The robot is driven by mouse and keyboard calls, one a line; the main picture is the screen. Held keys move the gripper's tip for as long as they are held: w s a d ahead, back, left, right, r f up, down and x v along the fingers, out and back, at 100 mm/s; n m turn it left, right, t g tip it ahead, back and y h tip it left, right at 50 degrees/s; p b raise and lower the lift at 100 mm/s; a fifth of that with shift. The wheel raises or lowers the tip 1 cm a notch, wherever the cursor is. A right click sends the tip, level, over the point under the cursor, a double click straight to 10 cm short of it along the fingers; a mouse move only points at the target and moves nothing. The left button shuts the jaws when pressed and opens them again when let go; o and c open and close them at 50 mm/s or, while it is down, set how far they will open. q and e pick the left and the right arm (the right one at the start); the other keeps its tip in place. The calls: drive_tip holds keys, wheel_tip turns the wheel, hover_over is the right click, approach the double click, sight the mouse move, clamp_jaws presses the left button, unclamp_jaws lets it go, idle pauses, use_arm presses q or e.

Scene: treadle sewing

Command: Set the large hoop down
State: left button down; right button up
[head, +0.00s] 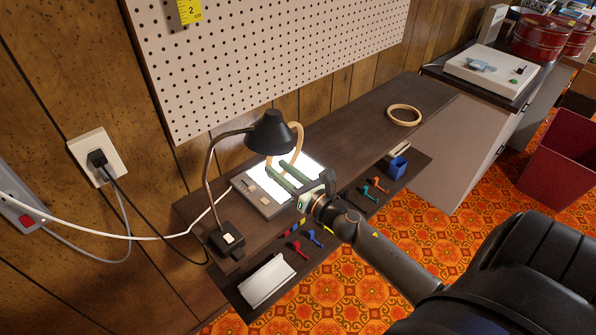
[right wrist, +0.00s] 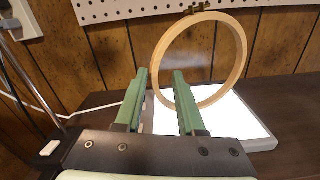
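The large hoop (head: 300,138) is a pale wooden ring. It is upright over the lit white pad (head: 272,206), partly hidden by the lamp head in the head view. In the right wrist view the hoop (right wrist: 240,62) faces me with its metal screw at the top. Whether the hoop's bottom touches the pad cannot be told. My left gripper is out of view.
A black desk lamp (head: 270,132) leans over the pad. Another wooden hoop (head: 391,114) lies flat farther along the dark table (head: 350,125). A lower shelf holds small coloured tools, a blue cup (head: 397,168) and a white piece (head: 266,281). The table between pad and flat hoop is clear.

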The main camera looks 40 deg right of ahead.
drive_tip(key=s+b, duration=0.1)
drive_tip(key=s, duration=0.6)
drive_tip(key=s+a+f+m+g, duration=0.3)
drive_tip(key=s+a+f+m, duration=0.2)
drive_tip(key=m, duration=0.6)
drive_tip(key=s+a+f+m+g, duration=0.3)
drive_tip(key=s+a+f+m, duration=0.2)
drive_tip(key=f+m, duration=0.4)
drive_tip(key=s+a+f+m+g+y, duration=0.1)
drive_tip(key=s+a+f+m+g, duration=0.2)
drive_tip(key=f+m, duration=0.4)
drive_tip(key=s+a+m, duration=0.1)
drive_tip(key=s+m, duration=0.1)
drive_tip(key=m, duration=0.3)
drive_tip(key=shift+a+f+m, duration=0.25)
drive_tip(key=shift+a+m, duration=0.05)
drive_tip(key=shift+a, duration=0.1)
